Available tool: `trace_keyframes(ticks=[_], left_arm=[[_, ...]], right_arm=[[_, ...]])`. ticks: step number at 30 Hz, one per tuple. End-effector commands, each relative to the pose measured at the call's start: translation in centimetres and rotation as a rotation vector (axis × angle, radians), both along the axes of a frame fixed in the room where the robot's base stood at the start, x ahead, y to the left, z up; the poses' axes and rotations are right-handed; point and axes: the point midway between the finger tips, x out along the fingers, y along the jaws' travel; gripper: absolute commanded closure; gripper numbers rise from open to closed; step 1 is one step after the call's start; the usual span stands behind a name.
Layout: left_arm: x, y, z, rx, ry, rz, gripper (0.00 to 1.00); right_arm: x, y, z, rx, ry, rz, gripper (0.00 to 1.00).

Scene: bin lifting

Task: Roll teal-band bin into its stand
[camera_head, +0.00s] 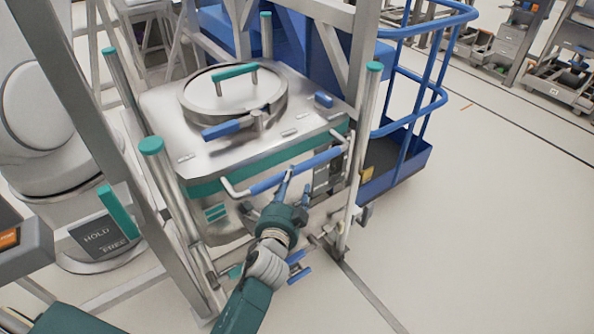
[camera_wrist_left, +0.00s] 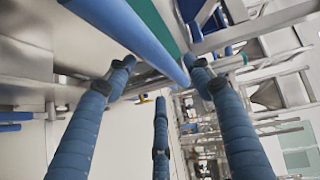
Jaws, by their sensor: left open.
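The teal-band bin (camera_head: 300,118) is a steel box with a round lid (camera_head: 235,92) and a teal band below its top. It appears upright between the teal-capped steel posts (camera_head: 172,185) of a stand; whether it is fully seated I cannot tell. A blue push handle (camera_head: 295,170) crosses its near side. My left gripper (camera_head: 295,186) is open at this handle, its fingers pointing up to it. In the left wrist view the blue handle (camera_wrist_left: 125,32) runs beyond the spread fingers (camera_wrist_left: 155,75); contact is unclear. My right gripper is not in view.
A HOLD/FREE plate (camera_head: 97,236) with a teal lever (camera_head: 117,212) is at the left. Blue railings (camera_head: 420,120) stand right of the bin. Blue pedals (camera_head: 298,268) are low beside my left arm. The floor at the right is clear.

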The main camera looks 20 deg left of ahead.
Motion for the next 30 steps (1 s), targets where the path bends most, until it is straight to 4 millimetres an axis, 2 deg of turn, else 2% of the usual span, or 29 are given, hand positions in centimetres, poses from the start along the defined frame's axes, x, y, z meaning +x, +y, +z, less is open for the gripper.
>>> trace_keyframes(ticks=[3, 9, 13, 21, 22, 27, 30], left_arm=[[2.4, 0.3, -0.2, 0.0, -0.001, 0.0, 0.47], [5.0, 0.6, -0.7, -0.002, 0.0, 0.0, 0.47], [5.7, 0.6, -0.8, -0.003, 0.0, -0.001, 0.47], [5.9, 0.6, -0.9, -0.002, 0.001, -0.001, 0.47], [5.9, 0.6, -0.9, -0.002, 0.001, -0.001, 0.49], [5.8, 0.6, -0.9, -0.002, 0.001, -0.001, 0.83], [5.8, 0.6, -0.9, -0.002, 0.001, -0.001, 1.0]], right_arm=[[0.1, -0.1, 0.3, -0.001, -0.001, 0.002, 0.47], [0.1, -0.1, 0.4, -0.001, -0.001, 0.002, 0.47], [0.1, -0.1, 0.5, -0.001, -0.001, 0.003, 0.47], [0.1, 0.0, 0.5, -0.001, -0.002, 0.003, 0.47], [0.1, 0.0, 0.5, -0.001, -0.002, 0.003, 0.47], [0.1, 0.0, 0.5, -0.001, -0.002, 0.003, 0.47], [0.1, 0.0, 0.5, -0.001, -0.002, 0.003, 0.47]])
